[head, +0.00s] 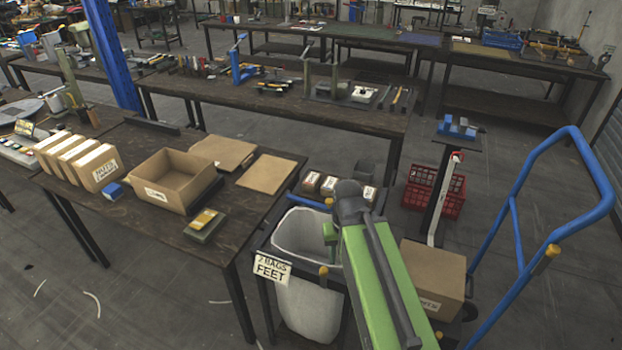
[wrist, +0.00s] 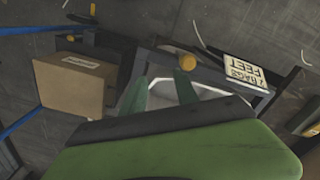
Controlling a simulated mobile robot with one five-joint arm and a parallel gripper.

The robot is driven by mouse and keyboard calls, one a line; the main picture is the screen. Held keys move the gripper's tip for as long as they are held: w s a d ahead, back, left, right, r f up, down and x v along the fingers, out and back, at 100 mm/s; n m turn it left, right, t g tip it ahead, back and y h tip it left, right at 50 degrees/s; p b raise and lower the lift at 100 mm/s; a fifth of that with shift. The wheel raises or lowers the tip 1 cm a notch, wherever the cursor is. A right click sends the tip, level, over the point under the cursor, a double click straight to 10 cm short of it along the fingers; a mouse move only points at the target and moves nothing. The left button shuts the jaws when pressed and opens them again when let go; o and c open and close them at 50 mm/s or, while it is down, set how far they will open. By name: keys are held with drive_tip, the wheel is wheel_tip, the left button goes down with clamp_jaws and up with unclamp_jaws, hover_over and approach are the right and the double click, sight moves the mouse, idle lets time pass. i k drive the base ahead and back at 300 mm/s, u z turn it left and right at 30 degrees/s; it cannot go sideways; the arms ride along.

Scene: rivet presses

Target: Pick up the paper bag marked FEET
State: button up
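Three small brown packs with white labels stand in a row at the back of a dark stand, the left one (head: 312,182), the middle one (head: 329,185) and the right one (head: 368,195). Their labels are too small to read, so I cannot tell which, if any, is marked FEET. A sign reading "2 BAGS FEET" (head: 271,268) hangs on the stand's front; it also shows in the wrist view (wrist: 246,72). My gripper (wrist: 161,88) is over the stand, its green fingers apart with nothing seen between them. In the head view my arm partly hides the stand.
A white liner (head: 305,300) hangs in the stand. A closed cardboard box (head: 432,278) is right of it, beside a blue hand truck (head: 514,235). A dark table (head: 130,215) with an open carton (head: 172,178) is at left. A red crate (head: 433,190) stands behind.

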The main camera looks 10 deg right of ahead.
sight(325, 189)
drive_tip(key=z, duration=1.05)
drive_tip(key=k, duration=1.3)
drive_tip(key=u, duration=0.5)
drive_tip(key=i, duration=1)
